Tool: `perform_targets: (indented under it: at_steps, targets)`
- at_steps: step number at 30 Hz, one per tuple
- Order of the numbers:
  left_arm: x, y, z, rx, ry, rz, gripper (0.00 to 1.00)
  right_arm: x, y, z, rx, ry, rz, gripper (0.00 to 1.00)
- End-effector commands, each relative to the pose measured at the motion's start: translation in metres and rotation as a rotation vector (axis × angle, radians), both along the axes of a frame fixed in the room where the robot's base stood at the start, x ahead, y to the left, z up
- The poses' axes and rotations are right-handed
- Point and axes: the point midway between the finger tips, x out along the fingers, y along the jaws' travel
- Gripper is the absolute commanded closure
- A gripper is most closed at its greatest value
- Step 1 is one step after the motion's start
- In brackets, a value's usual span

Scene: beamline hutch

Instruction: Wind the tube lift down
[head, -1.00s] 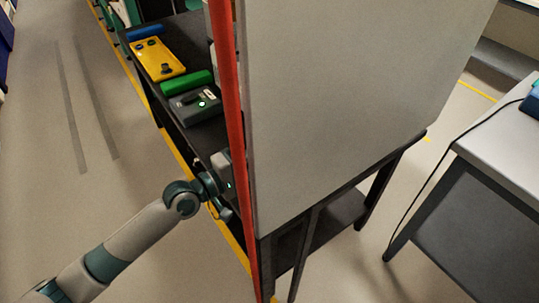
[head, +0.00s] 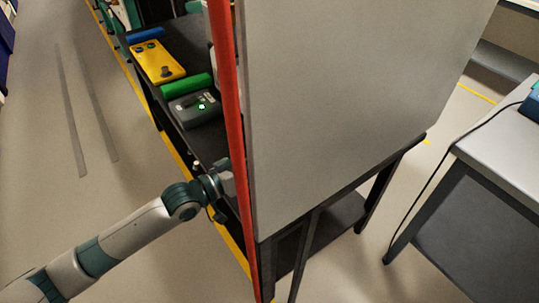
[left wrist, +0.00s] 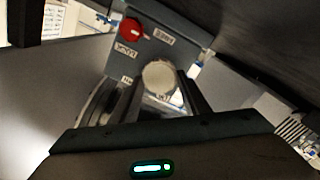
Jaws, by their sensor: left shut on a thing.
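In the left wrist view, a pale round knob (left wrist: 159,76) sits between the fingers of my left gripper (left wrist: 160,92), which is shut on it. What the knob is fixed to is mostly hidden by the fingers. Behind it stands a grey panel (left wrist: 175,42) with a red round button (left wrist: 131,29) and small white labels. A curved, wheel-like rim (left wrist: 97,108) shows left of the fingers. In the head view, my left gripper (head: 227,184) reaches in beside the dark bench, partly hidden by the red upright. My right gripper is not in view.
A red upright (head: 229,100) and a large grey panel (head: 340,100) block the view behind them. A dark bench (head: 205,142) carries a yellow plate (head: 157,62), a green cylinder (head: 186,86) and a grey box (head: 196,110). A table (head: 505,130) stands right. Floor left is clear.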

Motion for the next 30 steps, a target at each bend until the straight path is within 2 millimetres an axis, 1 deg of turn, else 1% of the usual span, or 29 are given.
perform_targets:
  at_steps: [6, 8, 30]
  targets:
    - [-0.001, 0.0, 0.0, 0.123, -0.164, 0.0, 0.8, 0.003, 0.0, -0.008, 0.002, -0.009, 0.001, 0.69]
    - [-0.001, -0.001, 0.0, 0.157, -0.21, 0.0, 0.8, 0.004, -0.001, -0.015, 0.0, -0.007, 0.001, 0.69]
    - [-0.004, -0.003, 0.001, 0.568, -0.777, -0.001, 0.8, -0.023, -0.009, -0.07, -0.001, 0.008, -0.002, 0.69]
